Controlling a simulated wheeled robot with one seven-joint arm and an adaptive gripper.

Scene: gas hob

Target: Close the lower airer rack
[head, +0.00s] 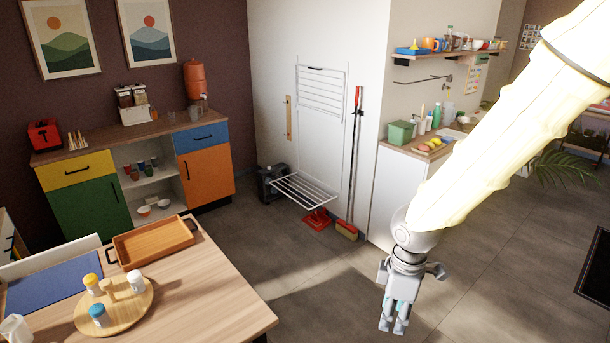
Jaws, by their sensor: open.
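The lower airer rack (304,190) is a white wire frame that juts out, folded down, from the white wall panel near the floor. The upper airer rack (321,93) lies flat against the same panel, with a dark handle at its top. My gripper (399,327) points down at the lower centre right of the head view. It is open and empty, well apart from the lower rack, to its right and nearer the camera. My arm, in a pale yellow cover, comes in from the upper right.
A red dustpan (317,220) and a broom (348,230) stand beside and below the lower rack. A dark box-like object (271,184) sits at its left. A wooden table (205,292) fills the lower left. The grey floor between is clear.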

